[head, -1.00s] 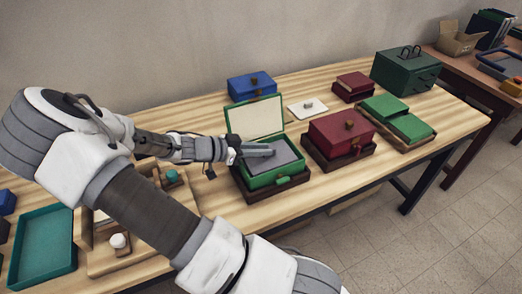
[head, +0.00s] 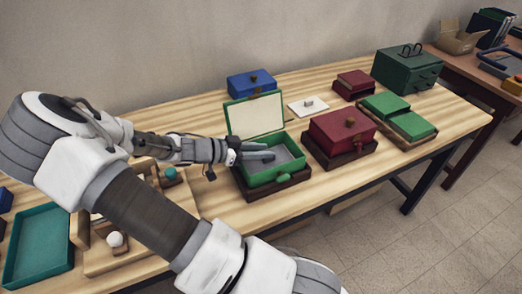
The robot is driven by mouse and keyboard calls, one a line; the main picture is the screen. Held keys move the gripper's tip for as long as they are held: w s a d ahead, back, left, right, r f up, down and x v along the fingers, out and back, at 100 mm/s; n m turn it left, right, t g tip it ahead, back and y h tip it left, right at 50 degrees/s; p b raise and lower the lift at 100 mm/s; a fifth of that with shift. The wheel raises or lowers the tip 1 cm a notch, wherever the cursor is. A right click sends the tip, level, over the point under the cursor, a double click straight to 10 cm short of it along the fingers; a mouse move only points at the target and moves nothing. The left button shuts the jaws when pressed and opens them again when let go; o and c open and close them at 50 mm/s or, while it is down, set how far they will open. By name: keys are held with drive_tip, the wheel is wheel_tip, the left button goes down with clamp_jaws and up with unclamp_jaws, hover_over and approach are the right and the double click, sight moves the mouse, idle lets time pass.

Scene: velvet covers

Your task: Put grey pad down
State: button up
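The grey pad (head: 288,154) is a flat grey sheet inside the open green box (head: 277,179). It lies low, below the rim, with the green inner walls showing above it. The box's lid stands up at the back with a cream inside (head: 255,117). My gripper (head: 268,153) reaches in from the left, its grey fingers over the left part of the box opening. The fingers and arm hide part of the pad. I cannot tell whether the fingers still touch the pad or how far apart they are.
A dark red box (head: 342,135) stands close on the right, and a blue box (head: 251,84) behind. A white card (head: 308,106) lies behind the green box. Green pads on a tray (head: 399,117) are farther right. A teal tray (head: 38,245) is front left.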

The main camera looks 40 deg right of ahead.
drive_tip(key=shift+o, duration=0.9)
drive_tip(key=shift+r, duration=0.1)
drive_tip(key=shift+r+p, duration=0.6)
drive_tip(key=shift+p, duration=0.2)
drive_tip(key=v, duration=1.1)
drive_tip(key=s+a+r+n+t+y, duration=0.8)
drive_tip(key=s+a+r+n+y, duration=0.5)
drive_tip(key=n, duration=0.7)
drive_tip(key=s+r, duration=0.3)
drive_tip(key=r, duration=0.1)
drive_tip(key=shift+a+r+n+t, duration=0.25)
drive_tip(key=shift+a+n+t, duration=0.1)
drive_tip(key=shift+n+t, duration=0.05)
